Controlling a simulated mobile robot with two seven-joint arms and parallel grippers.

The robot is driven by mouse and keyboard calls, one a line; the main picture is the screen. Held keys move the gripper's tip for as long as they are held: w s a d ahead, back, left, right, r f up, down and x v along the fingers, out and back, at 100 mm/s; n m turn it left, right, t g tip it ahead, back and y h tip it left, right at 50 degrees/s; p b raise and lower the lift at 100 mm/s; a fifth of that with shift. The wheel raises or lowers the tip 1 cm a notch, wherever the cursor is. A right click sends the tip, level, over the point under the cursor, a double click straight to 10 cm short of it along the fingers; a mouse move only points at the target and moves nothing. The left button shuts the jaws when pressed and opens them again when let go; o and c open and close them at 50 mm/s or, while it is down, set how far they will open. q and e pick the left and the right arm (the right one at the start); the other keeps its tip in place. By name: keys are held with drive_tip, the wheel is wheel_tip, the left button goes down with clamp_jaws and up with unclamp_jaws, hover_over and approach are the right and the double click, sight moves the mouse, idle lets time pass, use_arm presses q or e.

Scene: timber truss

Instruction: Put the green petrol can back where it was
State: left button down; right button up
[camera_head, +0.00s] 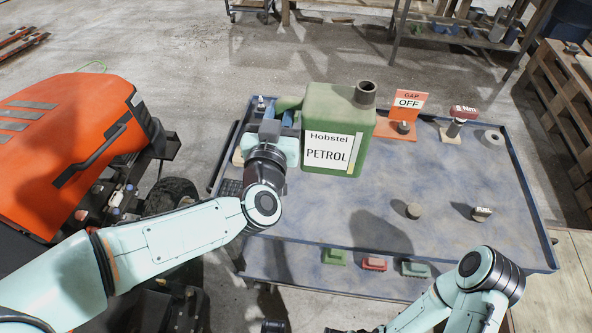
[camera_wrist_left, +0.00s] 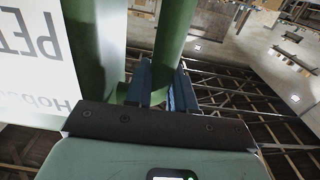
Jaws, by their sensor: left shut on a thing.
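The green petrol can (camera_head: 338,100) has a white label reading "Hobstel PETROL" and a dark round cap at its top right. It looks upright over the left part of the blue table, and I cannot tell whether it touches the top. My left gripper (camera_head: 284,112) is shut on the can's handle at its left side. In the left wrist view the gripper's fingers (camera_wrist_left: 162,88) close around the green handle, with the can (camera_wrist_left: 104,50) and its label close by. My right arm shows at the lower right, but its gripper's fingers cannot be made out.
Small coloured blocks (camera_head: 374,263) line a lower front ledge. An orange machine (camera_head: 70,150) stands at left. The table's middle is mostly clear.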

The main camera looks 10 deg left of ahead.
use_arm(q)
wheel_tip(320, 180, down, 10)
drive_tip(key=b, duration=0.2)
drive_tip(key=shift+r+b, duration=0.2)
drive_tip(key=shift+b, duration=0.2)
wheel_tip(320, 180, down, 6)
drive_tip(key=shift+r+b, duration=0.15)
drive_tip(key=shift+b, duration=0.75)
use_arm(e)
drive_tip(key=w+d+f+t, duration=0.1)
drive_tip(key=w+f, duration=0.3)
drive_tip(key=f, duration=0.1)
drive_tip(key=shift+w+d+t+h, duration=0.2)
drive_tip(key=shift+t+h, duration=0.1)
drive_tip(key=shift+h, duration=0.1)
drive_tip(key=shift+f, duration=0.15)
use_arm(q)
drive_tip(key=c, duration=1)
unclamp_jaws()
drive_tip(key=shift+f, duration=0.25)
use_arm(e)
drive_tip(key=shift+w, duration=0.15)
use_arm(q)
drive_tip(key=shift+o, duration=0.2)
